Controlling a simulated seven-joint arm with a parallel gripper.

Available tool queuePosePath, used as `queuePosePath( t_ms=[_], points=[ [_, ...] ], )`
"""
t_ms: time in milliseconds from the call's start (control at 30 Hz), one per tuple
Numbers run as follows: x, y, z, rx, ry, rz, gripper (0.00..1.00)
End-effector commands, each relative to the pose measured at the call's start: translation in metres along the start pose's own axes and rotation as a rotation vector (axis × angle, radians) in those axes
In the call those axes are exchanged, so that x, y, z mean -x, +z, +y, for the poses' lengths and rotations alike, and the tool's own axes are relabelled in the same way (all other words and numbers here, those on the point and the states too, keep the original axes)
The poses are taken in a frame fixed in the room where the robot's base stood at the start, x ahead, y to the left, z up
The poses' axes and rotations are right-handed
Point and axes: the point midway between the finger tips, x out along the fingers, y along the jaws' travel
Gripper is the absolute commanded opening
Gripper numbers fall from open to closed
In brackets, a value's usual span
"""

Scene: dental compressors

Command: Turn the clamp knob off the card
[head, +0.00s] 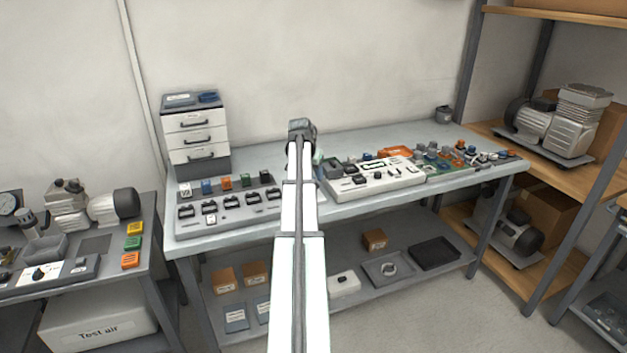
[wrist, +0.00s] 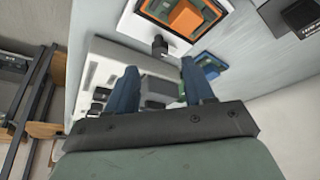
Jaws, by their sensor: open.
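My gripper (wrist: 160,88) shows in the wrist view with its two dark blue fingers apart and nothing between them. Beyond the fingertips is a small black knob-like part (wrist: 160,46); I cannot tell for sure that it is the clamp knob. In the head view, a white unit (head: 378,184) on the workbench carries small black parts and a green strip, too small to tell apart. My arm's end hides part of the bench there.
A grey panel with a row of black clips (head: 228,206) lies on the workbench, left of my arm. A drawer cabinet (head: 196,135) stands at its back left. Colourful small parts (head: 455,155) crowd the right end. An orange block in a dark frame (wrist: 183,17) shows in the wrist view.

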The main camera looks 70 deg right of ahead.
Motion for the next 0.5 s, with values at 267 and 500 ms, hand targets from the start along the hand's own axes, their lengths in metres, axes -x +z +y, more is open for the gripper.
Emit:
queuePosePath(
  t_ms=[267, 500],
  points=[
    [0.050, 0.000, 0.000, -0.001, 0.000, 0.001, 0.52],
    [0.075, 0.000, 0.001, -0.001, 0.001, 0.000, 0.52]
  ],
)
